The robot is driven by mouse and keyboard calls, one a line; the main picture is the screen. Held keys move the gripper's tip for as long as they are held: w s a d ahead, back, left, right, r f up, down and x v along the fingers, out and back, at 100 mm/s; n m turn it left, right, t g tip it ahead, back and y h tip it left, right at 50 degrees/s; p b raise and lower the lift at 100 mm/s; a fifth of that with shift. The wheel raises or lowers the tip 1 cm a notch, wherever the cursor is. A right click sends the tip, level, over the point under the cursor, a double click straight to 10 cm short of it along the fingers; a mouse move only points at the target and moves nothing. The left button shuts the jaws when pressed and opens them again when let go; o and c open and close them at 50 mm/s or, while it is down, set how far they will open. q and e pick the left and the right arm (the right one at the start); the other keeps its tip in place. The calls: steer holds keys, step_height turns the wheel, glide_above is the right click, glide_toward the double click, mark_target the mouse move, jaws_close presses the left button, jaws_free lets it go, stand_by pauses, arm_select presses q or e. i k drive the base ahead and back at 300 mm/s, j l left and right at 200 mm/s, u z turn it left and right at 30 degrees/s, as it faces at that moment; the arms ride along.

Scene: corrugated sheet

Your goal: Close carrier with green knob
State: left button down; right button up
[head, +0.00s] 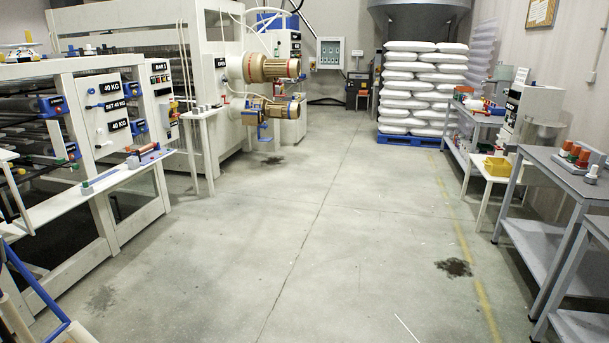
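Neither of my grippers shows in the head view. A white machine (104,142) with "40 KG" labels and blue-ended rollers stands at the left. A white ledge (112,181) runs along its front. I cannot tell whether either is a carrier with a green knob, or whether any carrier is open or closed.
The grey concrete floor (300,240) is clear in the middle, with dark stains. Grey tables (565,172) line the right side. White sacks (423,85) on a blue pallet (408,140) stand at the back. Blue and beige tubing (35,290) shows at the lower left.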

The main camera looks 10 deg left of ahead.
mark_target(67, 165)
steer(key=i+u, duration=0.2)
steer(key=i, duration=0.35)
steer(key=i+u, duration=0.15)
steer(key=i, duration=0.4)
steer(key=i+l+u, duration=0.2)
steer(key=i, duration=0.35)
steer(key=i+l+u, duration=0.15)
steer(key=i, duration=0.35)
steer(key=i+j, duration=0.2)
steer(key=i, duration=0.25)
steer(key=i+j+u, duration=0.1)
steer(key=i, duration=0.35)
steer(key=i+j, duration=0.25)
steer(key=i, duration=0.25)
steer(key=i+j, duration=0.15)
steer(key=i, duration=0.3)
steer(key=u, duration=0.05)
